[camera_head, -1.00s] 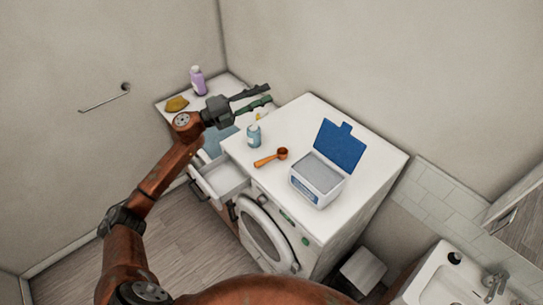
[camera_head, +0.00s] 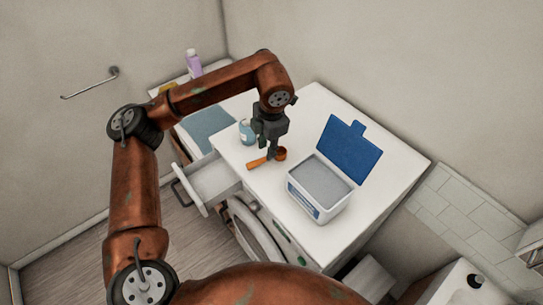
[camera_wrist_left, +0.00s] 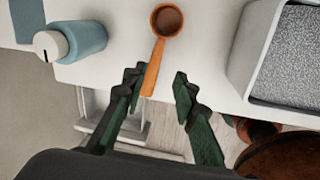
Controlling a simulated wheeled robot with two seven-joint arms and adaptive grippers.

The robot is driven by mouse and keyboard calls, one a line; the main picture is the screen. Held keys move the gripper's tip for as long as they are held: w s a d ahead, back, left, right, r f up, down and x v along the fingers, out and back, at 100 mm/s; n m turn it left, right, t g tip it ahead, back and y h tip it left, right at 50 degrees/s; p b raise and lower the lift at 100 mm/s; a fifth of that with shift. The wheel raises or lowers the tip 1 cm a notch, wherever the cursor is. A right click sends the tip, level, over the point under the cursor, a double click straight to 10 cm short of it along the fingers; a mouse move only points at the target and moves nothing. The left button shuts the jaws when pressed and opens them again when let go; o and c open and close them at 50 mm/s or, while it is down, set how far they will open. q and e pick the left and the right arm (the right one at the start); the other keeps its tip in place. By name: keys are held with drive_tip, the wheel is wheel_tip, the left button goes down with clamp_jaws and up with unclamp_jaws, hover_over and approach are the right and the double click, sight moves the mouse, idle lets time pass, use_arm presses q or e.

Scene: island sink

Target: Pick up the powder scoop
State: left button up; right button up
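The powder scoop (camera_head: 261,162) is orange with a round brown bowl and lies on the white washing machine top. In the left wrist view the scoop (camera_wrist_left: 155,60) has its bowl at the top and its handle pointing down between the fingers. My left gripper (camera_head: 270,152) points down just above the scoop and partly hides it. In the left wrist view its two green fingers (camera_wrist_left: 157,87) are apart, one on each side of the handle, nearer the left one. I cannot tell whether the left finger touches the handle. My right gripper is not in view.
A powder box (camera_head: 321,187) with an open blue lid stands right of the scoop. An open drawer (camera_head: 213,182) juts out at the front left.

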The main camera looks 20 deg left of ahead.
sight(263, 159)
use_arm(q)
drive_tip(key=shift+a+f, duration=0.3)
drive_tip(key=shift+f, duration=0.05)
drive_tip(key=shift+a+f+p, duration=0.2)
drive_tip(key=shift+f+p, duration=0.4)
drive_tip(key=shift+f, duration=0.6)
drive_tip(key=f, duration=0.1)
drive_tip(key=f+p, duration=0.1)
drive_tip(key=shift+w+a+f, duration=0.3)
drive_tip(key=shift+w, duration=0.05)
drive_tip(key=shift+a+f, duration=0.1)
drive_tip(key=shift+f, duration=0.7)
drive_tip(key=c, duration=0.5)
clamp_jaws()
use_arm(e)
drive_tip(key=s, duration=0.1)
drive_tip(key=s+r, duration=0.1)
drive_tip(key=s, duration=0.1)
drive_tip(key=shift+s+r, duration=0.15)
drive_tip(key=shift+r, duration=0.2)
